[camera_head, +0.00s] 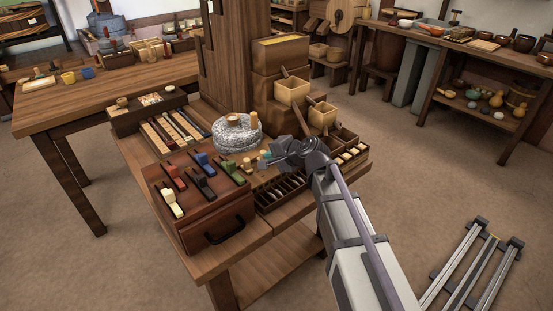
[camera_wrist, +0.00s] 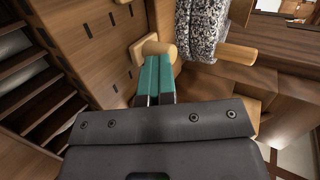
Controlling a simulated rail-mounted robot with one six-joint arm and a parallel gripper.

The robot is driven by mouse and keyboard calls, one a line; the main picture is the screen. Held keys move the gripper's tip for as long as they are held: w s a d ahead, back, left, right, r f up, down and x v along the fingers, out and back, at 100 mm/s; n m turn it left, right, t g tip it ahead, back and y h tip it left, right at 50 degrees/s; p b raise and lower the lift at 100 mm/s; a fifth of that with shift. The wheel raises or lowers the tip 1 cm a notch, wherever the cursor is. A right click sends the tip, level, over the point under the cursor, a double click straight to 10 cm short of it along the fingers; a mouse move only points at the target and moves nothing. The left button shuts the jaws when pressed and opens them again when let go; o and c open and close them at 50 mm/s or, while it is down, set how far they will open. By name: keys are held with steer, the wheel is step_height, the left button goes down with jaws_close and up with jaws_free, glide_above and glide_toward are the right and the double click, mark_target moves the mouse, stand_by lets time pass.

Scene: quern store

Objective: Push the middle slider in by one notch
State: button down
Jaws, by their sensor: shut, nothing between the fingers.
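My gripper (camera_head: 265,160) has teal fingers, shut and empty, reaching left over the bench beside the grey stone quern (camera_head: 236,132). In the wrist view the shut fingertips (camera_wrist: 155,60) are close to a pale wooden knob (camera_wrist: 152,46); I cannot tell whether they touch it. Pale wooden pegs (camera_head: 247,164) stand in front of the quern in the head view. Small dark marks (camera_wrist: 113,87) dot the wooden panel beside the knob. I cannot tell which part is the middle slider. The area under my fingers is hidden.
A reddish wooden box (camera_head: 214,206) with several coloured levers stands at the bench's front left. A slotted dark rack (camera_head: 277,194) lies below my gripper. Stacked wooden boxes (camera_head: 281,52) and small open bins (camera_head: 322,114) stand behind. A dark post (camera_head: 236,45) rises beyond the quern.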

steer(key=shift+w+r, duration=0.1)
steer(key=shift+w, duration=0.1)
steer(key=f+p+v, duration=0.2)
steer(key=p+v, duration=0.3)
steer(key=v, duration=0.8)
steer(key=shift+s+d+r, duration=0.25)
steer(key=shift+s+d, duration=0.3)
steer(key=shift+s, duration=0.05)
steer(key=s+d+f+n+g+h, duration=0.4)
steer(key=s+d, duration=0.1)
steer(key=s, duration=0.2)
steer(key=s+d+f+n+g+h, duration=0.4)
steer(key=s+d+f+h, duration=0.1)
steer(key=s+d, duration=0.15)
step_height(320, 180, up, 24)
steer(key=s+p, duration=0.1)
steer(key=p, duration=2.3)
steer(key=shift+r, duration=0.2)
